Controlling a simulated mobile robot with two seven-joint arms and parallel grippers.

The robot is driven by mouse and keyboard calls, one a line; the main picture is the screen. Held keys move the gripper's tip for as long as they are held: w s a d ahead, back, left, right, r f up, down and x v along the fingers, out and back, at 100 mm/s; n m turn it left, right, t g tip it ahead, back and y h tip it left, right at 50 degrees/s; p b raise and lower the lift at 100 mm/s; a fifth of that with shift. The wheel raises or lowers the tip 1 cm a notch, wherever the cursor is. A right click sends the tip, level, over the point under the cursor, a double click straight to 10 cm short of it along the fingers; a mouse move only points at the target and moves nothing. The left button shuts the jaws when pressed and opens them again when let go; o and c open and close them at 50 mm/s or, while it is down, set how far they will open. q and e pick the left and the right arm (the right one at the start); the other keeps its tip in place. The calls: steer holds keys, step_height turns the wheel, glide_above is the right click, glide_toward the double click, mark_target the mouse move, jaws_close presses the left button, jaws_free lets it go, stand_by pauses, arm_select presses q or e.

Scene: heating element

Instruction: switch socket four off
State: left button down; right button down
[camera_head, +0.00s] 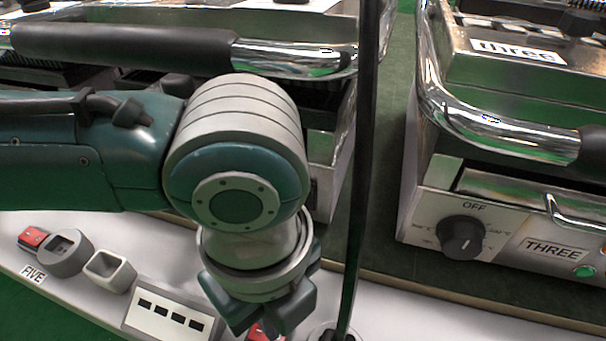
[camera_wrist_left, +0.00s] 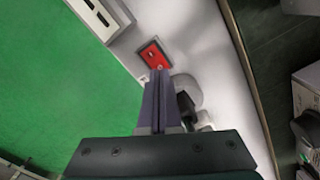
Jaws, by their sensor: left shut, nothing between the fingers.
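A red rocker switch (camera_wrist_left: 153,56) is set in the white socket strip (camera_wrist_left: 190,35) in the left wrist view. Its edge also shows in the head view (camera_head: 257,333), mostly hidden below my left gripper (camera_head: 272,318). In the wrist view my left gripper (camera_wrist_left: 160,78) is shut and empty, its fingertips at the near edge of the switch; I cannot tell whether they touch it. A grey round socket (camera_wrist_left: 186,92) sits beside the fingers, partly hidden. No number label for this switch is readable. My right gripper is not in view.
Socket FIVE's red switch (camera_head: 33,238) and grey socket (camera_head: 64,253) are at the left of the strip. A panel with dark slots (camera_head: 170,312) lies between. Grill THREE (camera_head: 470,220) stands right, another grill (camera_head: 345,130) behind my arm. A dark upright pole (camera_head: 362,180) stands close by.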

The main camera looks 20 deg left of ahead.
arm_select(q)
steer(key=shift+f+b, duration=0.7)
steer(key=shift+f, duration=0.45)
stand_by(0.9)
steer(key=shift+r, duration=0.1)
step_height(320, 180, up, 7)
steer(key=p, duration=0.8)
stand_by(0.4)
